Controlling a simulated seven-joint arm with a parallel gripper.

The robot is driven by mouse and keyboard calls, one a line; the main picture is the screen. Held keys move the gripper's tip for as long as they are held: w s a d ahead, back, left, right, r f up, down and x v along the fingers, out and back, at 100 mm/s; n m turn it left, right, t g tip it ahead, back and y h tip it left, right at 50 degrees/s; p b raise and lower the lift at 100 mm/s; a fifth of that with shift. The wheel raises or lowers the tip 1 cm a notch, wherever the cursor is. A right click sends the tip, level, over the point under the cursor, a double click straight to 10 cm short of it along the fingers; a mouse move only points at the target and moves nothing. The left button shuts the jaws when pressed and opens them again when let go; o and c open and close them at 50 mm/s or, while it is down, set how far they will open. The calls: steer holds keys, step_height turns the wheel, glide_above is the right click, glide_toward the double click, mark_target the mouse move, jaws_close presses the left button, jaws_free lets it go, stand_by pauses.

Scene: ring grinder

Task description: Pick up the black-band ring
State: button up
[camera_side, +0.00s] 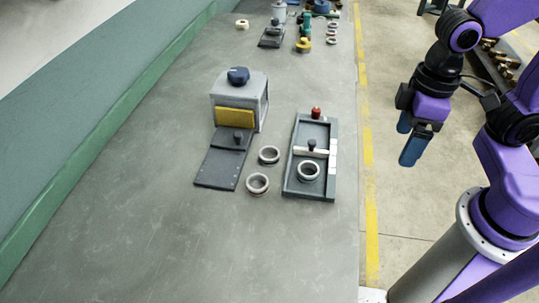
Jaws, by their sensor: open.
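Three small pale grey rings are near the middle of the bench. One ring (257,192) lies at the front and another ring (269,163) lies just behind it, both on the bare bench top. A third ring (308,179) sits in the front part of the dark grey tray fixture (300,190). The rings are too small for me to tell which has a black band. My gripper (409,139) is open and empty, with blue fingers pointing down. It hangs to the right of the bench, well apart from the rings.
A grey box machine (257,88) with a yellow front panel, dark blue knob and sloping dark plate (218,168) stands left of the rings. The tray fixture has a red knob (316,112). More parts stand at the bench's far end. The front bench top is clear.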

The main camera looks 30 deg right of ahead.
steer(key=w+a+r+m, duration=0.1)
steer(key=w+a+m, duration=0.7)
steer(key=w+m, duration=0.5)
steer(key=m+y, duration=0.1)
steer(key=m, duration=1.2)
glide_above(270, 150)
steer(key=s, duration=0.2)
steer(key=f, duration=1.1)
steer(key=a+f, duration=0.1)
steer(key=f, duration=0.5)
steer(key=shift+w+f, duration=0.1)
steer(key=shift+f, duration=0.25)
steer(key=c, duration=1.2)
